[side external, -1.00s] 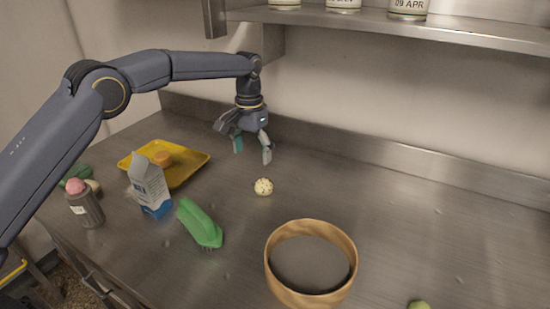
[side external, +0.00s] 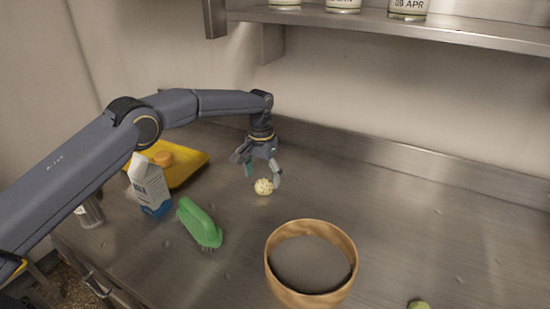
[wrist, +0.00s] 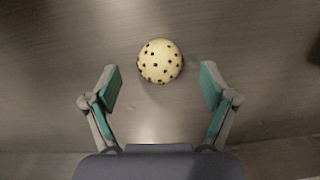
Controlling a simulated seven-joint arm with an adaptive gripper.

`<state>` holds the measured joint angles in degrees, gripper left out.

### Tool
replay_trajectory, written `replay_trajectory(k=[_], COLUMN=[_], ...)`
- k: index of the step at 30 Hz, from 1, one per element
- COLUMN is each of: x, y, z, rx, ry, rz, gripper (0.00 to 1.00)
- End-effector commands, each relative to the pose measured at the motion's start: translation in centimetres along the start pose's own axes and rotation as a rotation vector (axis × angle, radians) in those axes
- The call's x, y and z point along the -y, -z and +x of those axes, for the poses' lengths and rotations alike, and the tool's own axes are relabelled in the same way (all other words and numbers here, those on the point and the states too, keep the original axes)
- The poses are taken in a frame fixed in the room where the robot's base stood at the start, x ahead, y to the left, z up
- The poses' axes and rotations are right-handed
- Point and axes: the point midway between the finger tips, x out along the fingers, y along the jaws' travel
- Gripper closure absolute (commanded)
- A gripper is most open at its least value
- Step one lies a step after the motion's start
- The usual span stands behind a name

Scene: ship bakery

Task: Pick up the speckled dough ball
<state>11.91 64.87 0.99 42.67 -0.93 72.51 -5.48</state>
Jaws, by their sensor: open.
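The speckled dough ball (side external: 263,187) is cream with dark specks and rests on the steel counter. In the wrist view the dough ball (wrist: 160,61) lies at upper centre, just beyond the fingertips and between their lines. My gripper (side external: 262,175) points down close above and behind the ball in the side view, with one finger to each side. In the wrist view my gripper (wrist: 159,85) has its fingers spread wide with nothing between the pads.
A wooden bowl (side external: 282,278) stands in front and right. A green brush (side external: 199,222), a milk carton (side external: 150,187) and a yellow tray (side external: 190,172) with an orange item (side external: 162,158) stand left. A shelf (side external: 440,27) overhangs the back. The counter right of the ball is clear.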

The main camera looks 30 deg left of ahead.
Motion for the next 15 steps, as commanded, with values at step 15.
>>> replay_trajectory(k=[15], x=[0.0], y=[0.1], z=[2.8], rx=[-0.001], ry=[0.000], rz=[0.000], gripper=[0.28])
